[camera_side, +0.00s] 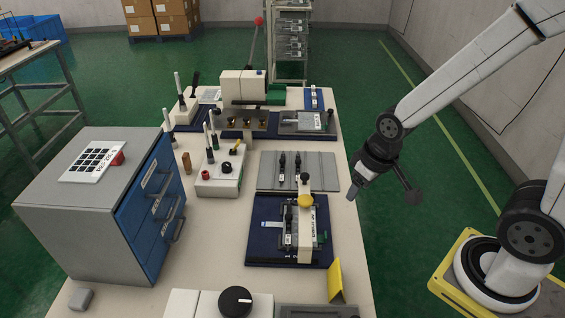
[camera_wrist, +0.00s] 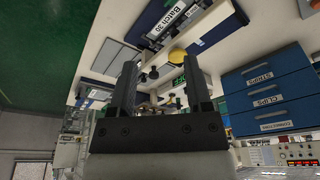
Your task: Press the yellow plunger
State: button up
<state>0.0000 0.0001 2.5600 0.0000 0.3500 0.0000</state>
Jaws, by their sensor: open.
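The yellow plunger (camera_side: 305,200) is a round yellow knob on top of a pale upright block of a press fixture (camera_side: 264,232). The fixture sits on a dark blue base on the bench. In the wrist view the yellow plunger (camera_wrist: 178,55) shows between the finger ends, some distance beyond them. My gripper (camera_side: 353,192) hangs above and beyond the right edge of the bench, to the right of the plunger and apart from it. In the wrist view my gripper (camera_wrist: 161,70) has its two dark fingers spread, with nothing held between them.
A grey cabinet with blue drawers (camera_side: 148,195) stands at the left of the bench. A grey plate with dark pegs (camera_side: 325,172) lies behind the fixture. A control box (camera_side: 222,180) with knobs is left of it. A yellow bracket (camera_side: 336,280) and a black dial (camera_side: 235,301) are in front.

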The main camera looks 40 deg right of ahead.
jog(key=shift+w+r, duration=0.1)
jog(key=shift+w, duration=0.1)
jog(key=c, duration=0.7)
jog(key=shift+w, duration=0.25)
grip_shut()
jog(key=w+a+r+n, duration=0.1)
jog(key=w+a+r, duration=0.1)
jog(key=w, duration=0.6)
jog(key=w+a+r+n+g, duration=0.1)
jog(key=w+n, duration=0.1)
jog(key=w, duration=0.5)
jog(key=shift+w+a+r+n, duration=0.3)
jog(key=shift+w+a+r, duration=0.05)
jog(key=shift+w, duration=0.05)
